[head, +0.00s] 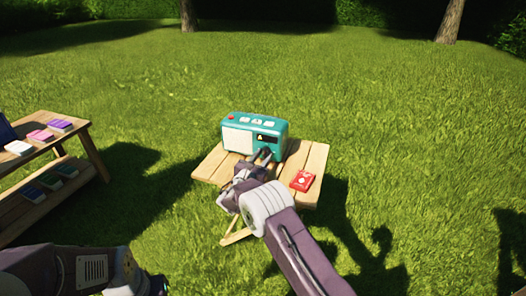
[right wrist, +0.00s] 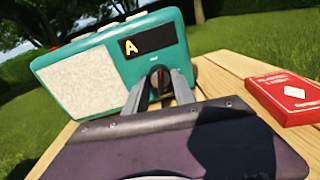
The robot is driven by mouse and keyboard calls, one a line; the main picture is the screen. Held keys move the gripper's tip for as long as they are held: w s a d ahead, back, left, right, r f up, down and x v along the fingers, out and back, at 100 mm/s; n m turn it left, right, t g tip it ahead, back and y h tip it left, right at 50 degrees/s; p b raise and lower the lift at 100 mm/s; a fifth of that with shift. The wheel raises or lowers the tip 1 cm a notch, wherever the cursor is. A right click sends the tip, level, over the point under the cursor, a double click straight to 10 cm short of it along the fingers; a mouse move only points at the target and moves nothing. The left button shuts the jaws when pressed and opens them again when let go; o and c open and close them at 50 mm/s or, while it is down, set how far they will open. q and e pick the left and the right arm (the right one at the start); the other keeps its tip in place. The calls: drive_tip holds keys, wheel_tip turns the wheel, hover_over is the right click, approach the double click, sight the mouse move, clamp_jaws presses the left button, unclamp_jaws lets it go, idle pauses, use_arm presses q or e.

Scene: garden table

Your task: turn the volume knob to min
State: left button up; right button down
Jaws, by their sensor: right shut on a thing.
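A teal radio (head: 233,122) with a pale speaker panel and a dark display stands on a small wooden table (head: 210,168). In the right wrist view the radio (right wrist: 104,38) shows a yellow letter A on its display (right wrist: 150,43). The volume knob (right wrist: 160,78) is a dark round knob with a reddish mark, low on the radio's front under the display. My right gripper (head: 263,153) reaches the radio's front, its fingers (right wrist: 161,82) shut on the knob from both sides. My left arm is at the lower left of the head view; its fingertips do not show.
A red card box (head: 302,181) lies on the table right of my right gripper, also in the right wrist view (right wrist: 288,99). A wooden shelf bench (head: 85,128) with several books stands at the left. Grass surrounds both.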

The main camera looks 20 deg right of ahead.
drive_tip(key=shift+n+p, duration=1)
drive_tip(key=shift+n, duration=0.7)
drive_tip(key=c, duration=1)
unclamp_jaws()
drive_tip(key=shift+c, duration=0.2)
